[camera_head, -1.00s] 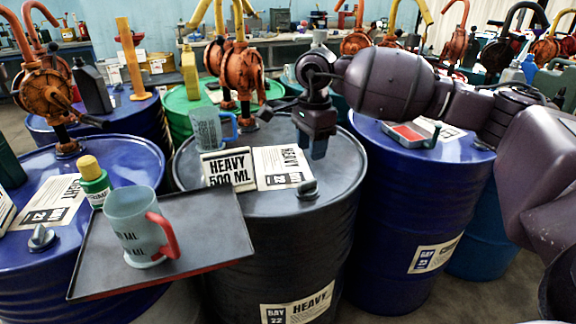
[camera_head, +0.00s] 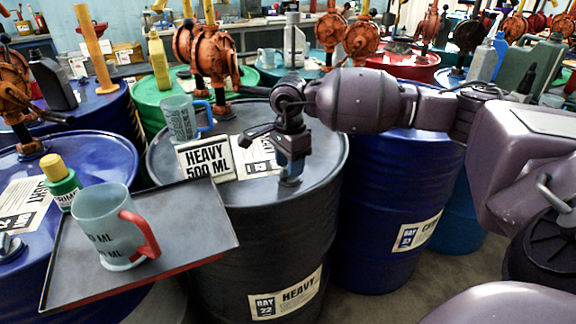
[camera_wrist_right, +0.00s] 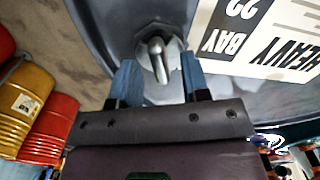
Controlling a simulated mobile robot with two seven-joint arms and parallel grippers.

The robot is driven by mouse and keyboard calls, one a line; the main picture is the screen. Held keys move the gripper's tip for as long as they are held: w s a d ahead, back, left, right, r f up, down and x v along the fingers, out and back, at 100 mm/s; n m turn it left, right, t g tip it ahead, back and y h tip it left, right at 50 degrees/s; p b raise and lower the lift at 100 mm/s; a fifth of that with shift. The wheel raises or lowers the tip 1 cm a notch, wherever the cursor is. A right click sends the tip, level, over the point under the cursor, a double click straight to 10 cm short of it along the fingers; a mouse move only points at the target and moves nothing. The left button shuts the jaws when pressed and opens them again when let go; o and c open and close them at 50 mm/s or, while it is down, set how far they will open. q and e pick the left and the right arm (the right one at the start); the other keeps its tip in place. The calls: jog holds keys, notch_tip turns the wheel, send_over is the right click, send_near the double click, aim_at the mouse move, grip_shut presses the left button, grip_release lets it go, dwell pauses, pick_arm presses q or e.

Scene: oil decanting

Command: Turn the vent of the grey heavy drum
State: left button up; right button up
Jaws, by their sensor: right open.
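The grey heavy drum (camera_head: 265,245) stands in the middle of the head view, with a HEAVY label on its side. Its vent (camera_wrist_right: 157,55) is a small metal cap with a raised lever, seen near the drum's rim in the right wrist view. My right gripper (camera_wrist_right: 158,80) is open, with one blue-grey finger on each side of the vent; I cannot tell whether they touch it. In the head view my right gripper (camera_head: 291,172) points down over the drum top and mostly hides the vent. My left gripper is not in view.
A tray (camera_head: 190,225) with a red-handled measuring jug (camera_head: 103,225) stands left of the drum. A blue drum (camera_head: 385,200) stands right.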

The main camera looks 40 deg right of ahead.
jog(key=shift+f, duration=0.3)
grip_shut()
